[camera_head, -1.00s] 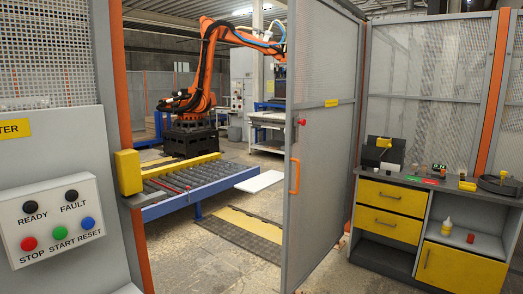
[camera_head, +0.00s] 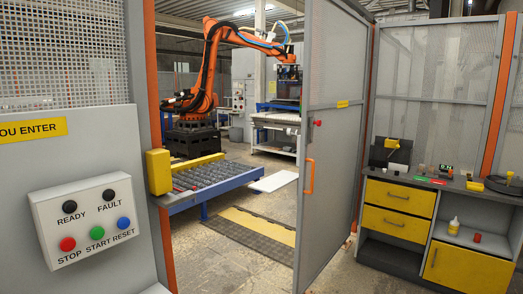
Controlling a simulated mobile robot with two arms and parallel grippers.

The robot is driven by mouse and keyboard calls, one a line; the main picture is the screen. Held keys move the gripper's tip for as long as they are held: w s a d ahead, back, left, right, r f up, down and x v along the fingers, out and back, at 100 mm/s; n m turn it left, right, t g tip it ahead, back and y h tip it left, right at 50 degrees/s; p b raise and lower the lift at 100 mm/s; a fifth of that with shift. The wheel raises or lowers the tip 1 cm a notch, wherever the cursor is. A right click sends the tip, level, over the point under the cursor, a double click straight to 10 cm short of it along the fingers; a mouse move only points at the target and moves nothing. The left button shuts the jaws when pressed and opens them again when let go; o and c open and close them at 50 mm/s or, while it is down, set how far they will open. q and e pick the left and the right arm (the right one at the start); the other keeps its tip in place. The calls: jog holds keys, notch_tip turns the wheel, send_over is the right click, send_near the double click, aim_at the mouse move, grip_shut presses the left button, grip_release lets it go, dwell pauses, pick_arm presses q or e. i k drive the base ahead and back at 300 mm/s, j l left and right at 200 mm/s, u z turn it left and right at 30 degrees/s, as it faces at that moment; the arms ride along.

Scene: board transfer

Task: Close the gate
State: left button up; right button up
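The gate (camera_head: 333,190) is a tall grey mesh-and-panel door that stands open, swung toward me from its hinge side at the right. It has an orange handle (camera_head: 309,177), a small red knob (camera_head: 318,123) and a yellow label (camera_head: 342,104). The opening lies between the gate's free edge and the left orange post (camera_head: 155,150). A yellow box (camera_head: 159,172) is mounted at that post. Neither of my grippers shows in the head view.
Left of the opening is a control box (camera_head: 88,222) with several buttons. Inside stand a roller conveyor (camera_head: 205,180), an orange robot arm (camera_head: 208,65) and a black-yellow floor mat (camera_head: 250,232). A workbench (camera_head: 425,215) with yellow drawers stands at the right. The floor before the opening is clear.

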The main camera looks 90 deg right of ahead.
aim_at(308, 110)
jog(key=z, duration=1.8)
jog(key=j, duration=0.1)
